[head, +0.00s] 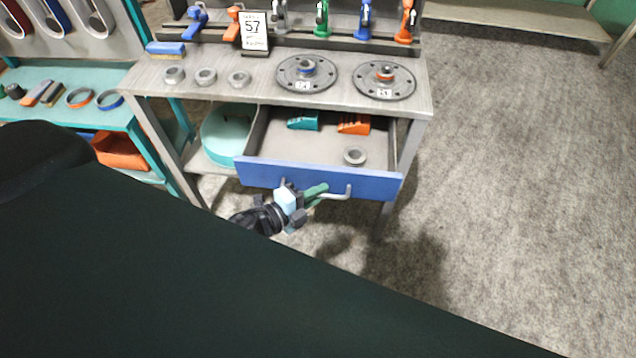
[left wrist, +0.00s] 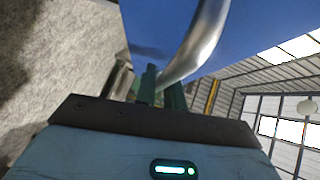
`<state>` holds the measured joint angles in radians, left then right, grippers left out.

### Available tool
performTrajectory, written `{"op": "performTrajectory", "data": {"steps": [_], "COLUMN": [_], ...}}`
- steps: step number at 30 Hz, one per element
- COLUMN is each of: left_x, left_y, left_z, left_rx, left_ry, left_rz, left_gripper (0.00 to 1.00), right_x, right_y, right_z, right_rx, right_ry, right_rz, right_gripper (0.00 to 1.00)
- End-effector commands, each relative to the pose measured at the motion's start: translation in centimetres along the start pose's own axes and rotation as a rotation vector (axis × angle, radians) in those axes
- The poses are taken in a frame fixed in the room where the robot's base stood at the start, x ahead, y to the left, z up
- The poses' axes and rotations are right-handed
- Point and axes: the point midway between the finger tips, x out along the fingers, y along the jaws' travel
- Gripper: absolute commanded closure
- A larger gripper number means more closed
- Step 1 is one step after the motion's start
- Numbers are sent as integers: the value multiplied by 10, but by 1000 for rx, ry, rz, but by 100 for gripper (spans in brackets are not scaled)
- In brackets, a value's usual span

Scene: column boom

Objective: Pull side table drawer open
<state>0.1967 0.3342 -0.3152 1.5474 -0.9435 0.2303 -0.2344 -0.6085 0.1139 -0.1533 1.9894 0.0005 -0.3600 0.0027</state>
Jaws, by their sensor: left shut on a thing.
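The side table (head: 140,80) is grey, and its drawer (head: 300,172) with a blue front is pulled well out. Inside the drawer show a teal block (head: 304,120), an orange block (head: 354,124) and a grey ring (head: 354,156). A silver bar handle (head: 347,194) is on the blue front. My left gripper (head: 312,194) is shut on the handle, with its green fingers around the bar. In the left wrist view the handle (left wrist: 199,40) curves from the blue front (left wrist: 150,25) down to the fingers (left wrist: 163,92). My right gripper is not in view.
A teal round container (head: 225,133) is on the lower shelf. A teal bench (head: 75,80) stands at left. Grey floor (head: 520,180) is clear at right.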

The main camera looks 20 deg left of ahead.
Motion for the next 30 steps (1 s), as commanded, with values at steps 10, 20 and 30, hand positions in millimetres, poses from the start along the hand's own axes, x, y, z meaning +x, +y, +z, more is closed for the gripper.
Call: {"op": "performTrajectory", "data": {"steps": [10,20,30], "left_x": [-7,-7,-8], "left_y": [0,0,1], "left_z": [-6,-6,-7], "left_rx": [3,3,2], "left_ry": [0,0,0], "left_rz": [-3,-3,-2], "left_gripper": [100,100,80], "right_x": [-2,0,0], "right_y": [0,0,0], "right_z": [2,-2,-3], "right_rx": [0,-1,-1], "right_ry": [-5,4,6], "right_rz": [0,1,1], "right_gripper": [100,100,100]}}
